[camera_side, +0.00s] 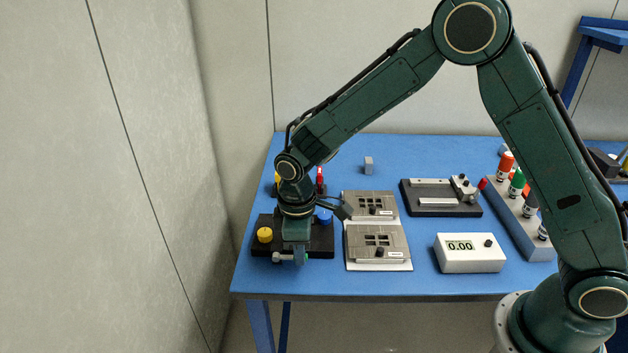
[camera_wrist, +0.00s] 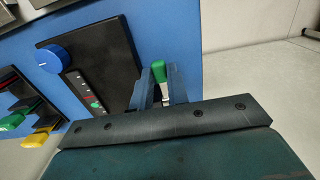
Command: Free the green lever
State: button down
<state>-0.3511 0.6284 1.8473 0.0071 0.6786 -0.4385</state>
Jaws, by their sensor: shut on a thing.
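The green lever (camera_wrist: 159,72) shows in the wrist view with a green tip and a pale lower part. It stands beside the edge of a black panel (camera_wrist: 110,50). My gripper (camera_wrist: 163,82) has one finger on each side of the lever and is shut on it. The lever's lower end is hidden by the fingers and the wrist. In the side view my gripper (camera_side: 293,257) points down at the front edge of the black panel (camera_side: 321,245), and I cannot make out the green lever there.
A yellow knob (camera_side: 264,235) and a blue knob (camera_side: 324,216) flank my wrist on the panel. Two grey fixtures (camera_side: 362,258) (camera_side: 352,197) stand close to the right. A white meter (camera_side: 470,253) reads 0.00.

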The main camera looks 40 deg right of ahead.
aim_at(290, 257)
jog(key=shift+a+r, duration=0.1)
jog(key=shift+w+a+r+g+h, duration=0.2)
jog(key=shift+r+g+h, duration=0.15)
jog(key=shift+g+h, duration=0.25)
jog(key=shift+w+a+r+g+h, duration=0.2)
jog(key=shift+r+g+h, duration=0.1)
jog(key=shift+g+h, duration=0.3)
jog(key=shift+w+a+r+g+h, duration=0.25)
jog(key=shift+w+r+g+h, duration=0.1)
jog(key=shift+g+h, duration=0.45)
dwell(0.4)
jog(key=c, duration=1.4)
grip_release()
jog(key=shift+o, duration=0.2)
jog(key=shift+s+d+f+t+y, duration=0.25)
jog(key=shift+s+d+t+y, duration=0.05)
jog(key=shift+t+y, duration=0.2)
